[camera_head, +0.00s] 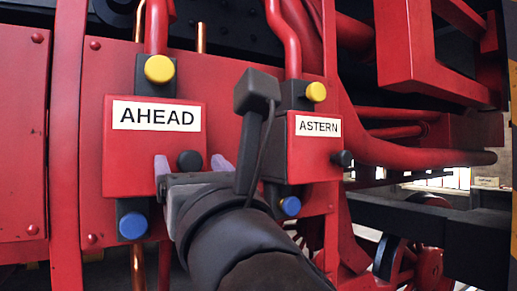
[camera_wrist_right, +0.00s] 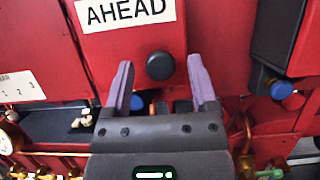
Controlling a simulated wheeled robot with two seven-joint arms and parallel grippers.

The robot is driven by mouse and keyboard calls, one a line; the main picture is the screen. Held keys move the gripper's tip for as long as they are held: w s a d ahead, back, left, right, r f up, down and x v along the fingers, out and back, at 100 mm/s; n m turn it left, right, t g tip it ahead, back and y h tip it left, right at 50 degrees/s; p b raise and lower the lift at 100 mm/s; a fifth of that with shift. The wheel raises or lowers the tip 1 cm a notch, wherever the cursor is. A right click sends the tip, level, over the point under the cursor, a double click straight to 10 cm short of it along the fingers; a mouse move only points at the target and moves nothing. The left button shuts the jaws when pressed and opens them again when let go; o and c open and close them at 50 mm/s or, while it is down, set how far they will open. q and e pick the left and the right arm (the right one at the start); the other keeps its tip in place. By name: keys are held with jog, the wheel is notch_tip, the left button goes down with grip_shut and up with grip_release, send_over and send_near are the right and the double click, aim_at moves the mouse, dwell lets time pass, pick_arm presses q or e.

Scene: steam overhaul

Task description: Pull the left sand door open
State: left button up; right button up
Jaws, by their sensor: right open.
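The left sand door is the red box front (camera_head: 152,180) with the white AHEAD label and a black round knob (camera_head: 190,160) low on its right part. It looks shut. My right gripper (camera_head: 190,165) comes from below and is open, with one pale purple finger on each side of the knob. In the right wrist view the knob (camera_wrist_right: 160,65) shows between the fingertips, with gaps on both sides. I cannot tell how far the fingers reach along it. My left gripper is not in view.
A second red box (camera_head: 314,148) labelled ASTERN, with its own black knob (camera_head: 342,158), stands to the right. Yellow caps (camera_head: 159,69) sit above the boxes and blue caps (camera_head: 132,225) below. Red pipes (camera_head: 400,146) run at the right.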

jog(key=shift+w+a+r, duration=0.15)
jog(key=shift+w+a, duration=0.05)
jog(key=shift+w, duration=0.15)
grip_shut()
dwell(1.2)
